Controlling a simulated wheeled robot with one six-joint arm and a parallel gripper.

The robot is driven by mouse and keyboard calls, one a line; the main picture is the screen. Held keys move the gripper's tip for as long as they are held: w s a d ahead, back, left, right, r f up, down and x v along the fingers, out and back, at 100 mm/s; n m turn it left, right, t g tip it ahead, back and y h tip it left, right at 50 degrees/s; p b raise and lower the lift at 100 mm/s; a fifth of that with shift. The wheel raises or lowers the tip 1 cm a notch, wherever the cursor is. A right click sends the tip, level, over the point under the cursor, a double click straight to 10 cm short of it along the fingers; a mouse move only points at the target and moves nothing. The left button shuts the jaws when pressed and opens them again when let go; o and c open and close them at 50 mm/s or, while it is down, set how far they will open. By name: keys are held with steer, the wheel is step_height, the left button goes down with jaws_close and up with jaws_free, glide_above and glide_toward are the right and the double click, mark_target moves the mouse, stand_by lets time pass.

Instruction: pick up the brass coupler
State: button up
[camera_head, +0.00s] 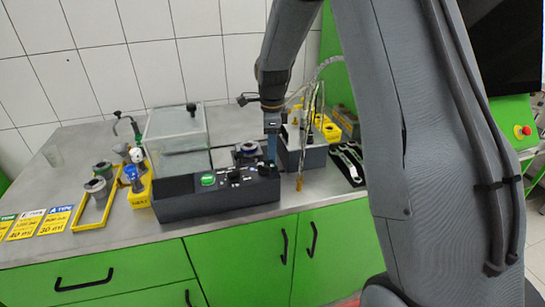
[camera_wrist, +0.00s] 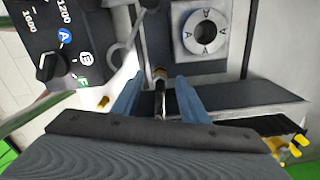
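My gripper (camera_head: 271,152) points down over the right end of the black control box. In the wrist view its two blue fingers (camera_wrist: 158,92) are apart. A small dark rod with a brass-coloured band (camera_wrist: 159,73) shows between them, with gaps to both fingers. I cannot tell whether this is the brass coupler or how deep it lies between the fingers. A brass-coloured end (camera_head: 299,184) hangs on a thin line in front of the grey box. A small brass piece (camera_wrist: 103,101) also shows left of the fingers in the wrist view.
The black control box (camera_head: 215,197) has a green button and knobs; its dial (camera_wrist: 47,66) shows close left in the wrist view. A square plate with a round socket (camera_wrist: 205,32) lies beyond the fingers. A grey box (camera_head: 313,154) and wrenches (camera_head: 349,163) stand right. A clear cover (camera_head: 175,130) stands left.

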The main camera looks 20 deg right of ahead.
steer(key=shift+f+p, duration=0.35)
steer(key=shift+f, duration=1.05)
jaws_close()
